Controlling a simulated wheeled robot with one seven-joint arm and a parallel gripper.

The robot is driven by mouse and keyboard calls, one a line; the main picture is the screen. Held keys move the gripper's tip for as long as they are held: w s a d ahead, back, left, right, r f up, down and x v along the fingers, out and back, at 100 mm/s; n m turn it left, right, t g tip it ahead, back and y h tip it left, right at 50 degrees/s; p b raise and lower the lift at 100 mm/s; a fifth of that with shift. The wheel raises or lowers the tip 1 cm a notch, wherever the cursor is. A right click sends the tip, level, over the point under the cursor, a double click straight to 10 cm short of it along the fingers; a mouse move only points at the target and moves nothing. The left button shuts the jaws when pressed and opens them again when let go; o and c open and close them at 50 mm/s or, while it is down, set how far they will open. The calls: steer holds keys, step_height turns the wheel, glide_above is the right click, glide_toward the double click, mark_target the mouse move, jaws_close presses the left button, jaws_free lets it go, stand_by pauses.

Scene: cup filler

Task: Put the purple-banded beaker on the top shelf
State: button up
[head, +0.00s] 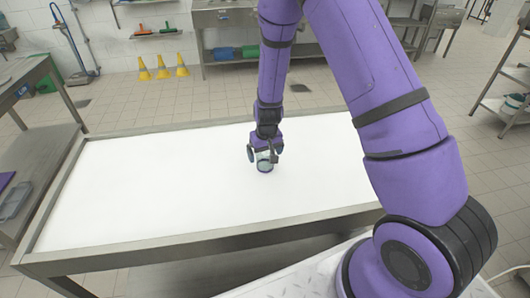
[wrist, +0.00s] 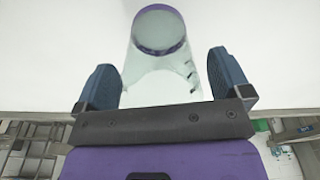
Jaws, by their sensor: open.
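The purple-banded beaker (wrist: 160,62) is clear, with a purple band at its far end, in the wrist view. It lies between the two open fingers of my gripper (wrist: 168,82), with a gap to the finger on each side. In the head view the beaker (head: 264,163) is small on the white table top, with my gripper (head: 264,152) right at it and partly hiding it. No top shelf can be made out for certain.
The white table (head: 130,185) has a raised metal rim and is otherwise clear. A shelf rack (head: 497,105) stands at the far right. Yellow cones (head: 163,68) stand by the back wall. A metal bench (head: 30,150) stands at the left.

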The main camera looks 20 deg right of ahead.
step_height(320, 180, up, 12)
steer(key=s, duration=0.1)
steer(key=shift+s+r, duration=0.15)
steer(key=shift+s, duration=0.05)
stand_by(0.3)
